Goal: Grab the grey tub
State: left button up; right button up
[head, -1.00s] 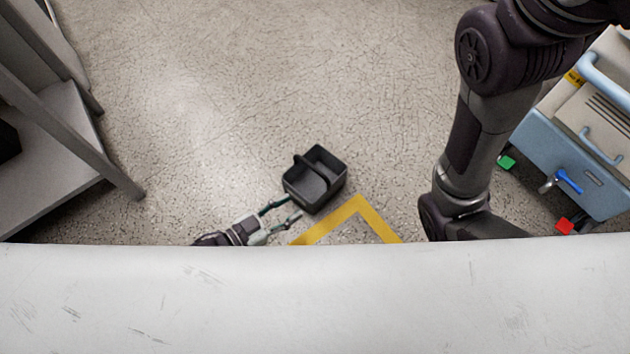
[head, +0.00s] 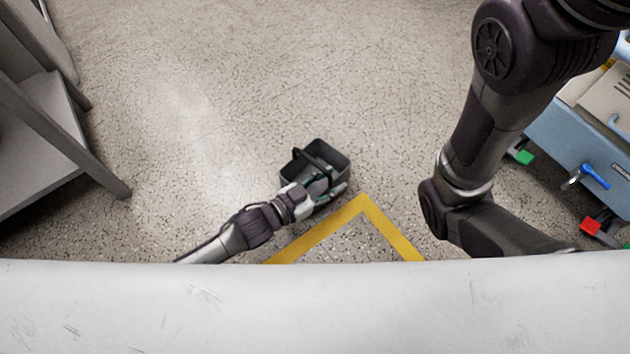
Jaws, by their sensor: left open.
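The dark grey tub (head: 334,153) with a handle across its middle stands on the floor near the centre of the head view. My left gripper (head: 332,188) reaches in from the lower left. It is open, with its fingers over the tub's near side. The gripper hides part of the tub's front, and I cannot tell whether the fingers touch it. My right arm comes down at the right, but its gripper is hidden behind the white surface along the bottom.
A yellow floor line (head: 364,208) forms a corner just in front of the tub. A blue-grey cart (head: 570,145) with coloured castor pedals stands at the right. A grey shelf (head: 45,150) stands at the left. The floor beyond the tub is clear.

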pick_arm(q)
jog(key=shift+c, duration=0.3)
grip_shut()
jog(key=shift+r, duration=0.1)
